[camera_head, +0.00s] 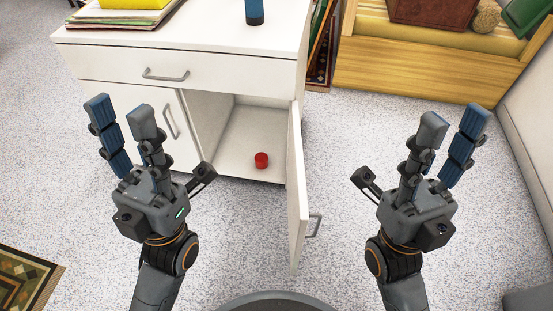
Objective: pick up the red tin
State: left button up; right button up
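The red tin (261,160) is a small round red thing on the floor of the open lower compartment of the white cabinet (222,70). My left gripper (119,108) is in front of the cabinet's left side, to the left of the tin and apart from it. Its fingers are spread and empty. My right gripper (453,122) is to the right of the open cabinet door (297,180), far from the tin. Its fingers are spread and empty too. The tin is in plain view, and nothing touches it but the cabinet floor.
The open door stands out toward me between the compartment and my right arm. A closed drawer (190,72) is above. A dark blue cylinder (254,12) stands on the cabinet top. A wooden bench (430,65) is at the back right, a patterned rug (28,278) at lower left.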

aim_at(261, 159)
jog(key=i+j+z, duration=0.1)
jog(key=j+z, duration=0.3)
jog(key=j, duration=0.15)
jog(key=j+z, duration=0.4)
jog(key=j, duration=0.15)
jog(key=j+z, duration=0.15)
jog(key=j, duration=1.85)
jog(key=i, duration=0.3)
